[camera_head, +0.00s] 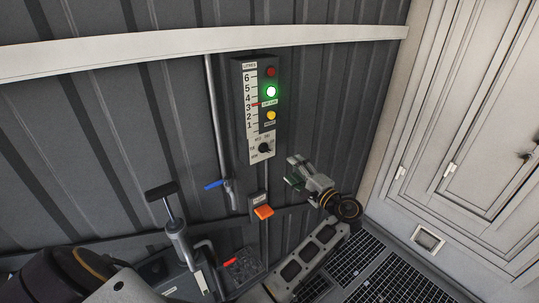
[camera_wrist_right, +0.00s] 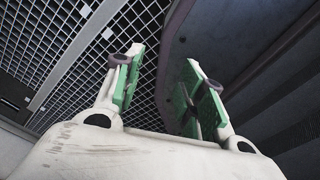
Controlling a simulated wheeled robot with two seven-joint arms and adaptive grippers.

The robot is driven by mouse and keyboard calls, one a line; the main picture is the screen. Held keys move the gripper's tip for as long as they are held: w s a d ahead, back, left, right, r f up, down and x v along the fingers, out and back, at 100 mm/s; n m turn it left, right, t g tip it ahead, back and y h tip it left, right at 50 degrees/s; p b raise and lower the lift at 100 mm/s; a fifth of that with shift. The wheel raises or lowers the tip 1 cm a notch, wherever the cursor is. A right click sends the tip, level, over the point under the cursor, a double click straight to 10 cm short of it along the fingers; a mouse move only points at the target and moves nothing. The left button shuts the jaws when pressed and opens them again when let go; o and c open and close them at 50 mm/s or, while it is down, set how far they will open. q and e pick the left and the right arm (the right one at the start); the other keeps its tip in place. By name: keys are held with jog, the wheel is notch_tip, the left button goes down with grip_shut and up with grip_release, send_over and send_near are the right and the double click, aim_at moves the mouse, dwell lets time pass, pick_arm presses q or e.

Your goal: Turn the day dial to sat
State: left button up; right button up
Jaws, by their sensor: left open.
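The day dial (camera_head: 264,147) is a small black knob on a white plate at the bottom of the gauge panel (camera_head: 236,90) on the corrugated wall. Small day labels ring it; I cannot read its pointer's setting. My left gripper (camera_head: 292,173) is open, with green finger pads, to the right of and below the dial, apart from it. Nothing shows between its fingers. My right gripper (camera_wrist_right: 163,58) is open and empty in the right wrist view, beside a dark curved surface; it does not show in the head view.
The panel has a lit green lamp (camera_head: 271,91), a red lamp (camera_head: 271,72) and a yellow lamp (camera_head: 271,115). Below are an orange switch (camera_head: 263,211), a blue-handled valve (camera_head: 215,184) and a hand pump (camera_head: 177,232). White cabinet doors (camera_head: 485,120) stand at right. Grating (camera_head: 390,285) covers the floor.

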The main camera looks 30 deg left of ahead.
pick_arm(q)
jog(key=n, duration=0.8)
jog(key=s+n, duration=0.1)
jog(key=n, duration=0.3)
jog(key=shift+r+g, duration=0.2)
jog(key=shift+g, duration=0.1)
pick_arm(e)
jog(key=shift+d, duration=0.2)
pick_arm(q)
jog(key=shift+a, duration=0.1)
pick_arm(e)
jog(key=shift+a, duration=0.1)
pick_arm(q)
jog(key=p, duration=0.1)
send_near(267, 151)
jog(key=p+x, duration=0.2)
jog(key=x, duration=0.5)
jog(key=shift+w+r, duration=0.15)
jog(key=shift+x, duration=0.8)
pick_arm(e)
jog(key=shift+s+a+r, duration=0.1)
jog(key=shift+a+r, duration=0.2)
jog(key=shift+r, duration=0.55)
jog(key=shift+s+a+r, duration=0.1)
jog(key=shift+a+r, duration=0.15)
jog(key=shift+r, duration=0.55)
